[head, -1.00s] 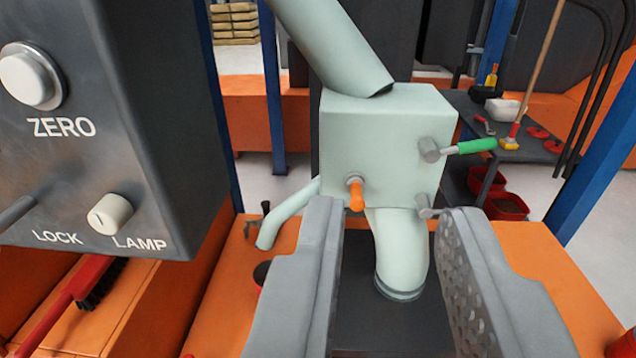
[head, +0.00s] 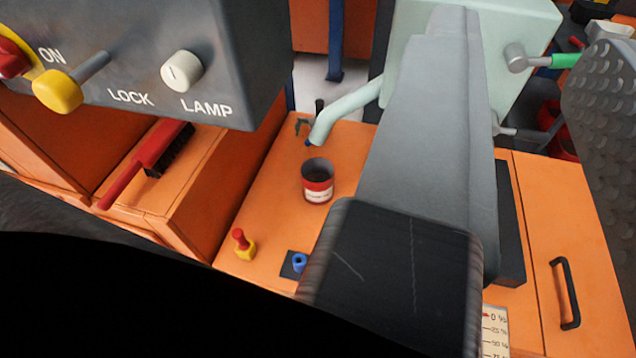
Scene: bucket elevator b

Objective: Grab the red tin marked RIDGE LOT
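A red tin (head: 317,184) with a white label stands upright and open-topped on the orange bench top, left of centre. It has dark contents or a dark inside, and its label print is too small to read. It stands just below and in front of the end of a thin pale-green spout (head: 345,113). My gripper (head: 530,62) is open and empty. Its left finger fills the middle of the view, to the right of the tin and apart from it. Its right finger is at the right edge.
A grey control box (head: 235,60) with knobs overhangs the upper left. A red-handled brush (head: 145,165) lies on an orange ledge. A red-and-yellow object (head: 243,245) and a blue ring (head: 299,262) are in front of the tin. The green machine housing (head: 520,25) stands behind my fingers.

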